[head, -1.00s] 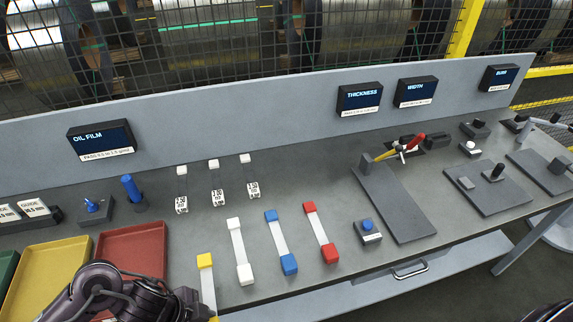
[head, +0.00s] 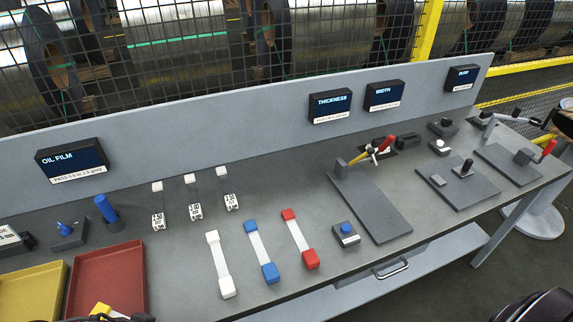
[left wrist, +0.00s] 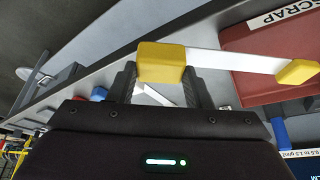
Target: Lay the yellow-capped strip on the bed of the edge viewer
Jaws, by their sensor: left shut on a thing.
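The yellow-capped strip (left wrist: 235,62) is pale metal with a yellow cap at each end. In the left wrist view my left gripper (left wrist: 161,82) is shut on one yellow cap, and the strip reaches right to the other cap (left wrist: 298,72). In the head view only a yellow cap (head: 102,309) shows at the bottom edge, by the red tray; most of the strip and gripper is out of frame. At the bench's right end stands a grey plate with a small block (head: 508,163), under the BURR display (head: 462,78); no label names the edge viewer.
White-capped (head: 219,264), blue-capped (head: 262,251) and red-capped (head: 300,238) strips lie on the bench. Right of them are a blue-button box (head: 346,236), a long grey plate (head: 370,204) with levers, and another plate (head: 460,185). A red tray (head: 107,277) stands left.

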